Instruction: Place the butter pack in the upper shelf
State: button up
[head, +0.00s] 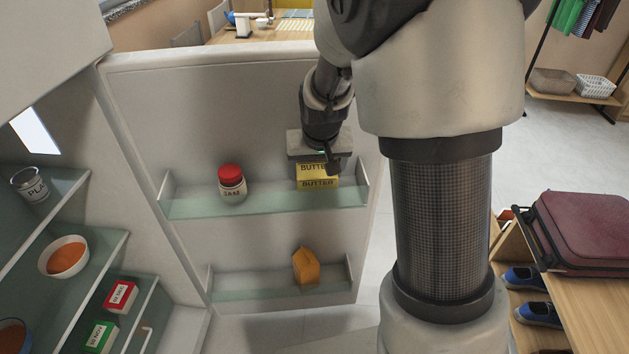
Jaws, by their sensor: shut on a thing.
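The yellow butter pack (318,184), with BUTTER printed on it, is at the right part of the upper shelf (270,201) on the inside of the open fridge door. My gripper (333,165) is directly above and in front of it, pointing down, and is shut on the pack. The gripper covers part of its upper side. The pack looks upright behind the shelf's glass lip; I cannot tell whether its base touches the shelf floor.
A jam jar (231,184) with a red lid stands left on the same shelf, with a gap between. An orange carton (306,266) stands on the lower door shelf (240,290). Fridge shelves on the left hold a can (31,184), a bowl (64,257) and boxes (120,296).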

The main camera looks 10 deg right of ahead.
aim_at(316, 179)
jog(key=shift+f, duration=1.4)
jog(key=shift+f+b, duration=0.15)
jog(key=shift+b, duration=0.2)
jog(key=o, duration=1.2)
